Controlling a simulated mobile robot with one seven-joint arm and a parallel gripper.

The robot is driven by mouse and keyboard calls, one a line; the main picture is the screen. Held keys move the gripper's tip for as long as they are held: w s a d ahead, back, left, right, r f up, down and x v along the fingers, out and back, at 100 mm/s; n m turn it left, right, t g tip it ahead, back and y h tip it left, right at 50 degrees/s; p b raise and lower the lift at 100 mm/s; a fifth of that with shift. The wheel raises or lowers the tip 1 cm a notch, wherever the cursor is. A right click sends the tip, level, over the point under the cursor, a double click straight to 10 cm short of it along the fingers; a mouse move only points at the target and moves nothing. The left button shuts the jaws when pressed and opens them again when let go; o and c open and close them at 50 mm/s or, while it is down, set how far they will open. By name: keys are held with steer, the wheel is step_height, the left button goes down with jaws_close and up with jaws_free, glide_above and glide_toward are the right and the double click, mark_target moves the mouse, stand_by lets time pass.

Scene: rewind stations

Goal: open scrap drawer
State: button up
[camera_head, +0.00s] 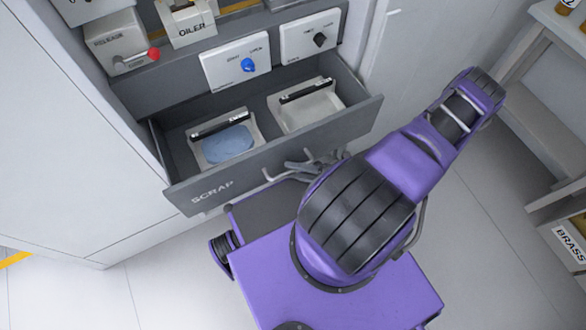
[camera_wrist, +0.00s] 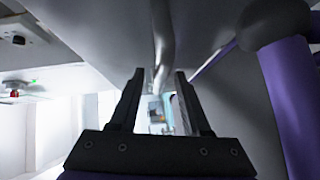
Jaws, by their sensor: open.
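The scrap drawer (camera_head: 345,128) stands pulled out from the grey cabinet, with its inside showing in the head view. Its front (camera_head: 235,178) carries the word SCRAP. A grey bar handle (camera_head: 305,164) shows at the drawer front, partly covered by my purple arm. In the wrist view my gripper (camera_wrist: 160,78) is open, with two dark fingers apart. A grey bar (camera_wrist: 163,35), which looks like the handle, runs toward the gap between the fingertips. I cannot tell whether they touch it.
Inside the drawer are two trays, one with a blue piece (camera_head: 228,143) and one pale (camera_head: 308,108). Above are cards with a blue knob (camera_head: 248,65) and a black knob (camera_head: 319,40). A shelf with a BRASS bin (camera_head: 570,245) stands right. Floor between is clear.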

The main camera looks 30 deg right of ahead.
steer(key=v, duration=1.6)
steer(key=shift+s+d+b, duration=0.2)
steer(key=shift+s+b, duration=0.05)
steer(key=shift+b, duration=0.15)
